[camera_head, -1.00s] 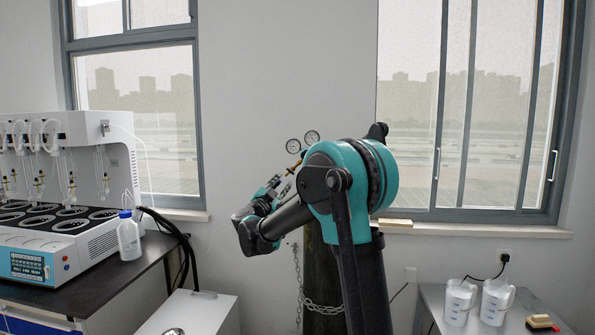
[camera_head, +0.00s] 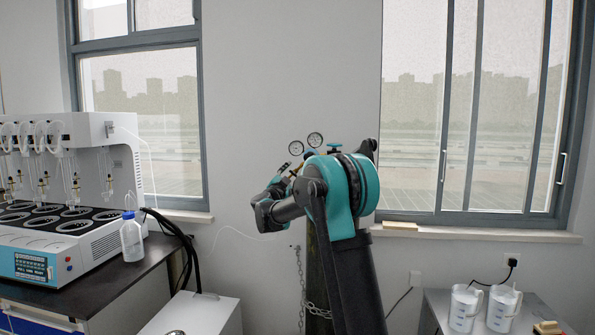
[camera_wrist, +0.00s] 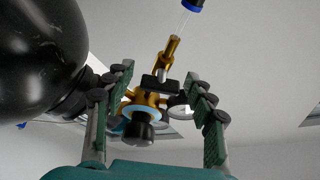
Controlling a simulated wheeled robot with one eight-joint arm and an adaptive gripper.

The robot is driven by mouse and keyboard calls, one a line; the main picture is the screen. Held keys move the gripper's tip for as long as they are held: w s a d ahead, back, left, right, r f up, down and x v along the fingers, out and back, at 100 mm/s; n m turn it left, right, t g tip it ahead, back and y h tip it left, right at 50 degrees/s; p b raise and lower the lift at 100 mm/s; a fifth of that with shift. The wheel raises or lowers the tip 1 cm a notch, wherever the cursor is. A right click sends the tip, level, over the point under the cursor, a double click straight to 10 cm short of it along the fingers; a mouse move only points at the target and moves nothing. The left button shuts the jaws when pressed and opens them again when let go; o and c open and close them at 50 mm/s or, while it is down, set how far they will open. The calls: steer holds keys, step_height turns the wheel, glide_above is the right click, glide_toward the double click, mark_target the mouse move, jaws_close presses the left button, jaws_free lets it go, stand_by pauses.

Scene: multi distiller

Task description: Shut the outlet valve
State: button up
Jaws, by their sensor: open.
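In the wrist view a brass regulator body (camera_wrist: 150,99) carries a black round knob (camera_wrist: 137,132) and a black crossbar-shaped handle (camera_wrist: 160,83) beside a brass outlet stem (camera_wrist: 172,52). I cannot be sure which of the two is the outlet valve. My gripper (camera_wrist: 160,86) is open, one finger on each side of the brass parts, with no clear contact. In the head view my gripper (camera_head: 283,181) is near the gauges (camera_head: 315,140) above the gas cylinder (camera_head: 318,265), and my arm hides most of the regulator.
A teal knob (camera_head: 334,147) shows just above my arm. A chain (camera_head: 318,311) crosses the cylinder. A distiller (camera_head: 75,215) and a bottle (camera_head: 131,238) stand on the left bench. Two jugs (camera_head: 465,305) stand at right. A large dark rounded shape (camera_wrist: 35,55) fills the wrist view's left side.

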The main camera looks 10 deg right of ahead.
steer(key=shift+x, duration=1.65)
jaws_close()
